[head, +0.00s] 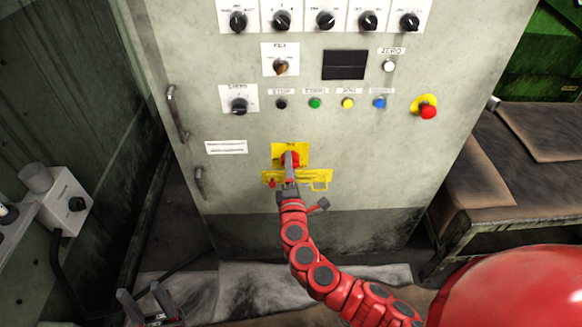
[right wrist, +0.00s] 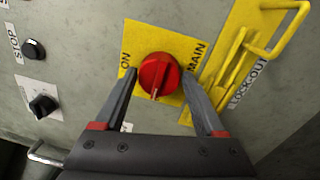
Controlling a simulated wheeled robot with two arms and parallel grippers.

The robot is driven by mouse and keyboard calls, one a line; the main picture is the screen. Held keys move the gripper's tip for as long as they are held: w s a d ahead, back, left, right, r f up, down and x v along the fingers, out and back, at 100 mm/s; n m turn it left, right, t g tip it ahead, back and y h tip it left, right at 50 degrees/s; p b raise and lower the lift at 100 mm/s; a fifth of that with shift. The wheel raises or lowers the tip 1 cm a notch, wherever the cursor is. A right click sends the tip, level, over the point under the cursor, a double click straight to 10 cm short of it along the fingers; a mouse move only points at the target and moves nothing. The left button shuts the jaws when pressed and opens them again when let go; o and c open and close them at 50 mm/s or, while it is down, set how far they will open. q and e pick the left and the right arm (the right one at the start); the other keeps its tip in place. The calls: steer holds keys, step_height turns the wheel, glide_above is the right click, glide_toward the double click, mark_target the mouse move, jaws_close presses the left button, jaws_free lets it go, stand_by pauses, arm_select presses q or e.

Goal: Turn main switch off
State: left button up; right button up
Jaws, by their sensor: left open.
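The main switch is a red rotary knob (right wrist: 158,74) on a yellow plate (right wrist: 180,48) marked "ON" and "MAIN" in the right wrist view. Its pale pointer mark faces the bottom of that view. I cannot tell how deep the fingertips reach. In the head view the right gripper (head: 290,165) is in front of the yellow plate and partly hides the knob (head: 285,158). My left gripper (head: 143,300) is open and empty at the bottom left, away from the cabinet.
A yellow lockout bracket (head: 318,180) sits just below the switch. The cabinet front (head: 370,150) carries several black knobs, coloured buttons and a red emergency stop (head: 428,111). A grey box (head: 65,203) stands at left and a brown-topped bench (head: 480,190) at right.

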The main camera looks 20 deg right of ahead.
steer(key=shift+o, duration=1.4)
steer(key=b+v, duration=0.1)
steer(key=v, duration=1.6)
steer(key=shift+s, duration=0.2)
steer(key=shift+f, duration=0.1)
